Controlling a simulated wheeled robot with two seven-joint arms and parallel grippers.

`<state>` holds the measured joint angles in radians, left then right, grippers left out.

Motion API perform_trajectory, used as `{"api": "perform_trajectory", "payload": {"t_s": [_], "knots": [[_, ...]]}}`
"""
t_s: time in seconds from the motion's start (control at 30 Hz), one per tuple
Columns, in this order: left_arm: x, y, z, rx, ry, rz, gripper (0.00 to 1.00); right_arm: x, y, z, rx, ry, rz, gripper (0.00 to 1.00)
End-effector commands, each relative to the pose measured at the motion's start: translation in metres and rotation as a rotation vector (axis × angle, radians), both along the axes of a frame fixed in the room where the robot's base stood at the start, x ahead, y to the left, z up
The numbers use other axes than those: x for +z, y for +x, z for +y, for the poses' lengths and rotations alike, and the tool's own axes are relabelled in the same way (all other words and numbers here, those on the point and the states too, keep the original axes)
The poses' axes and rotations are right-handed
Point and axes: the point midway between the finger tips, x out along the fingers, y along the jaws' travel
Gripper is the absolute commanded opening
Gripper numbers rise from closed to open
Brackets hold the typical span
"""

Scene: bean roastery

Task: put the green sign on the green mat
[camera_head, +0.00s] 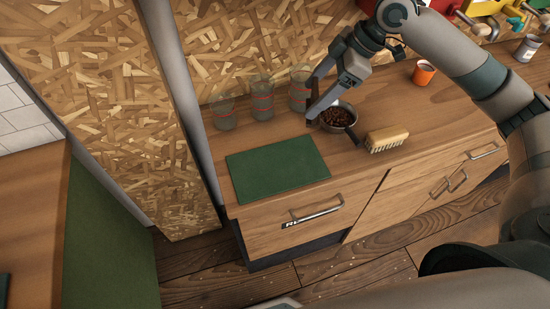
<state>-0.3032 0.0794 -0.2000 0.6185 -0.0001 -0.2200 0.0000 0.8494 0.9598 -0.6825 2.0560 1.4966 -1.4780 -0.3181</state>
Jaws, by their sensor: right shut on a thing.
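The green mat (278,168) lies flat and bare at the left end of the wooden counter. My right gripper (313,97) is above the counter, behind and right of the mat, near the metal pan. Its fingers are closed on a thin dark thing (314,88), seen nearly edge-on. Its face and colour do not show clearly; it looks like the green sign, and no other sign shows plainly. My left gripper is not in view.
Several glass jars (262,97) stand behind the mat. The pan (349,108) of beans and a brush (387,138) are to its right. An orange cup (424,72) stands farther right. Drawer handles (316,212) jut from the counter front.

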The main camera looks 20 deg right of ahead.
Motion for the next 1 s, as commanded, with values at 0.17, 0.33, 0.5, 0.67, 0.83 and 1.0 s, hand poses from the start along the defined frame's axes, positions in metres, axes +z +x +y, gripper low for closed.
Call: {"api": "perform_trajectory", "payload": {"t_s": [0.17, 0.33, 0.5, 0.67, 0.83, 1.0], "knots": [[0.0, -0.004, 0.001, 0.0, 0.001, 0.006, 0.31, 0.0, 0.0, 0.0, 0.0, 0.0, 0.0, 0.47], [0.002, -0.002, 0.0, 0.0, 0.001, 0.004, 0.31, -0.002, -0.002, 0.004, 0.0, 0.0, 0.001, 0.47], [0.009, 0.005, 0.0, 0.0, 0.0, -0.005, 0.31, -0.01, -0.009, 0.019, 0.003, 0.001, 0.002, 0.47], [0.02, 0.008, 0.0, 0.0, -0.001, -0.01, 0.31, -0.026, -0.022, 0.045, 0.005, 0.002, 0.002, 0.47], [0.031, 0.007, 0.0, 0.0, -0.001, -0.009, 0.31, -0.045, -0.036, 0.075, 0.004, 0.003, 0.004, 0.47], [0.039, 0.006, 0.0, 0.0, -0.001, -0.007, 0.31, -0.062, -0.046, 0.097, 0.003, 0.002, 0.002, 0.47]]}}
